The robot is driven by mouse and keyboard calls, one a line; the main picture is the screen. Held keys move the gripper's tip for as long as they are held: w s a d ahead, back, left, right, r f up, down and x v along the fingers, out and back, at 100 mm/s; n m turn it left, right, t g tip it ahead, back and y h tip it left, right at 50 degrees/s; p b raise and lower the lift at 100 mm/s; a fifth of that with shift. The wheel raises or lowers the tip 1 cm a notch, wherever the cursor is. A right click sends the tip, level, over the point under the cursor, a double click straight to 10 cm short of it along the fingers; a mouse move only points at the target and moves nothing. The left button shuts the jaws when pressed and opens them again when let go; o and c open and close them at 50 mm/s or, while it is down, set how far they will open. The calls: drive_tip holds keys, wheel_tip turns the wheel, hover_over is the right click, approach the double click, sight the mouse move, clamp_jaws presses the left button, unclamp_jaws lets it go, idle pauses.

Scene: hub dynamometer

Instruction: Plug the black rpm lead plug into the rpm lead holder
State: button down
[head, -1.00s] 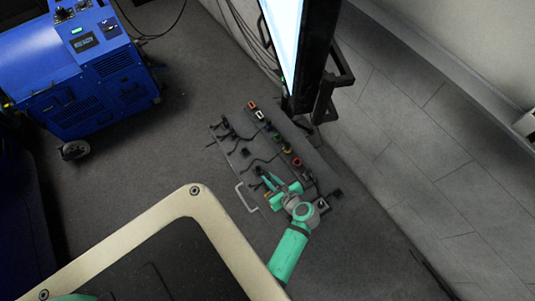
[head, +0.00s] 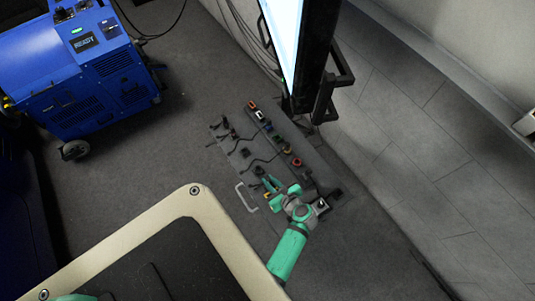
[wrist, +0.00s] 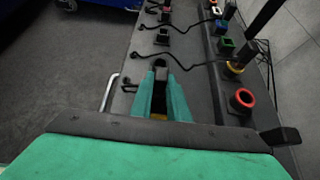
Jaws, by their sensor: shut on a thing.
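My gripper (wrist: 162,92) is shut on a black plug (wrist: 160,73) above the grey panel, with the plug between its two green fingertips. In the head view my gripper (head: 268,186) is over the near part of the panel. A row of coloured holders runs along the panel's right side in the wrist view. It includes a red-ringed holder (wrist: 242,98), a yellow one (wrist: 233,69), a green one (wrist: 225,45) and a blue one (wrist: 220,28). I cannot tell which one is the rpm lead holder. The plug's lower part is hidden by the fingers.
Other black plugs with leads stand further along the panel (wrist: 150,62), one at a dark square block (wrist: 162,38). A white handle (head: 246,197) is at the panel's left edge. A blue machine (head: 85,75) and a screen on a stand (head: 296,50) stand nearby.

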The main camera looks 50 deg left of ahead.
drive_tip(key=shift+f, duration=0.2)
drive_tip(key=c, duration=1.6)
unclamp_jaws()
drive_tip(key=v, duration=1.1)
drive_tip(key=shift+f, duration=0.1)
